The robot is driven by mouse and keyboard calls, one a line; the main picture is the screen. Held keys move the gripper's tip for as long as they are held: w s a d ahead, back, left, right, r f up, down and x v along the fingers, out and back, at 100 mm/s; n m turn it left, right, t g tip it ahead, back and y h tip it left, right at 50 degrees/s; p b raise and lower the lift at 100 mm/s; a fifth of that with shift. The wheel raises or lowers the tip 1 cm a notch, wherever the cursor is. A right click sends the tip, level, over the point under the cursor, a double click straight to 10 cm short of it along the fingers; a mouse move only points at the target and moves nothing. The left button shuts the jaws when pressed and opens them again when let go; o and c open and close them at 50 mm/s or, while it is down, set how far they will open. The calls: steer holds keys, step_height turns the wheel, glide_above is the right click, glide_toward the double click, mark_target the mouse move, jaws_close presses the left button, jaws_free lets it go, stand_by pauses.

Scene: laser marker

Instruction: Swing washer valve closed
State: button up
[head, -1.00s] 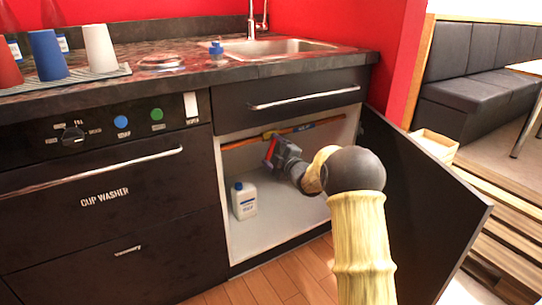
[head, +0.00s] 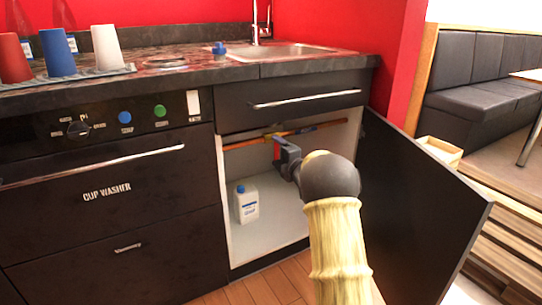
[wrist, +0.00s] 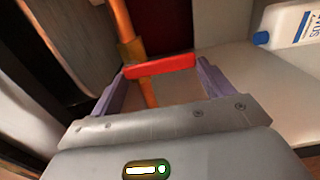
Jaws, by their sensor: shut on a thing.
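The red valve handle (wrist: 160,65) spans the gap between the two fingers of my gripper (wrist: 160,75) in the wrist view. The gripper is shut on it, one finger at each end. The handle lies roughly crosswise to the copper pipe (wrist: 121,22). In the head view my gripper (head: 280,150) reaches inside the open cabinet under the sink, and a bit of the red handle (head: 277,152) shows there, upright. The copper pipe (head: 243,143) runs sideways along the back. The valve body is mostly hidden.
A white bottle with a blue cap (head: 246,203) stands on the cabinet floor left of my gripper. The cabinet door (head: 415,200) is open at the right. The drawer (head: 290,100) is above. The cabinet floor right of the bottle is clear.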

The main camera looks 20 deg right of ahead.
steer(key=shift+f, duration=0.25)
steer(key=o, duration=1)
steer(key=shift+s, duration=0.1)
steer(key=o, duration=0.3)
steer(key=shift+o, duration=0.2)
steer(key=shift+r, duration=0.15)
steer(key=p+v, duration=0.5)
steer(key=v, duration=1.2)
steer(key=shift+s+p, duration=0.25)
steer(key=shift+p, duration=0.15)
